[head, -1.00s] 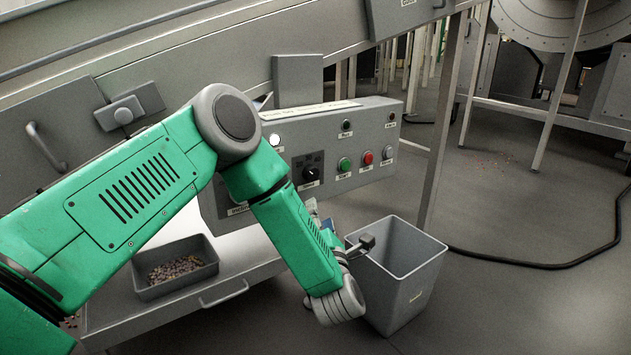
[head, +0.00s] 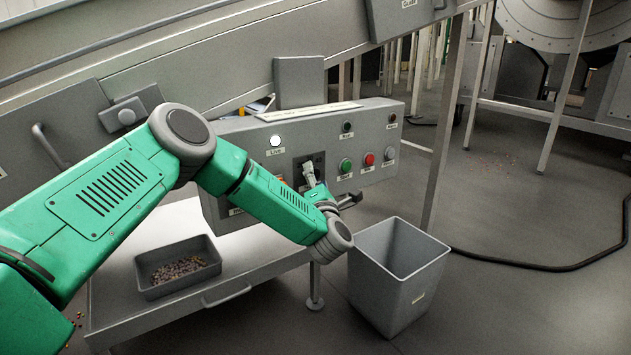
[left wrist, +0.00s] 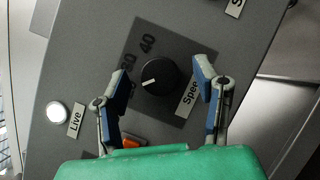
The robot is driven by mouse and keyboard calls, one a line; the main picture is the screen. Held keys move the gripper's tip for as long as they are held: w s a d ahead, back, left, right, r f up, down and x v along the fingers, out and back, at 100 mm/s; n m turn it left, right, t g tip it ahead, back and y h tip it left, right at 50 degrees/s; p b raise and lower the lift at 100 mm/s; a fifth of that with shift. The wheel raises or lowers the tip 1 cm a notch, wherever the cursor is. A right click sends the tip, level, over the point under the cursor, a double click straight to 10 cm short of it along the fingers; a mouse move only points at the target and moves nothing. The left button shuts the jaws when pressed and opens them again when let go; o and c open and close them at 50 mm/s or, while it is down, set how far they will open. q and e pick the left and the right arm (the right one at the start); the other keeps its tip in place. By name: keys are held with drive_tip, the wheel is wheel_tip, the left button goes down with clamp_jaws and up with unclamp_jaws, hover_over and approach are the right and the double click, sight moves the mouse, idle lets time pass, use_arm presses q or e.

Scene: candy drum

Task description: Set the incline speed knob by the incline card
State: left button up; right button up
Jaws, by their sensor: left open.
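The black speed knob (left wrist: 159,76) sits on a dark square plate on the grey control panel (head: 375,119). In the left wrist view its white pointer mark faces the lower left, and printed numbers, one reading 40, lie to its upper left. A label beginning "Spee" is partly hidden by a finger. My left gripper (left wrist: 163,88) is open, its blue-padded fingers on either side of the knob, with gaps visible. In the head view the left gripper (head: 330,190) is in front of the panel and hides the knob. I cannot make out the incline card's text. My right gripper is not in view.
A lit white "Live" lamp (left wrist: 57,112), an orange switch (left wrist: 131,142), a green button (head: 345,165) and a red button (head: 369,159) are on the panel. A grey bin (head: 397,275) stands below. A tray (head: 178,266) of candies rests on the shelf at left.

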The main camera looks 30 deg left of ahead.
use_arm(q)
drive_tip(key=shift+r, duration=0.1)
drive_tip(key=shift+a, duration=0.35)
drive_tip(key=c, duration=1.1)
drive_tip(key=shift+c, duration=0.2)
drive_tip(key=shift+d, duration=0.1)
drive_tip(key=shift+d+m+g+h+p, duration=0.1)
drive_tip(key=shift+m+g+h+p, duration=0.4)
drive_tip(key=shift+m+p, duration=1.15)
drive_tip(key=shift+d+m+g+h+p, duration=0.1)
drive_tip(key=shift+m+g+h+p, duration=0.4)
drive_tip(key=shift+m+p, duration=1.15)
drive_tip(key=shift+m+g+h+p, duration=0.4)
drive_tip(key=shift+m+h+p, duration=0.3)
drive_tip(key=shift+p, duration=1.8)
drive_tip(key=shift+f, duration=0.2)
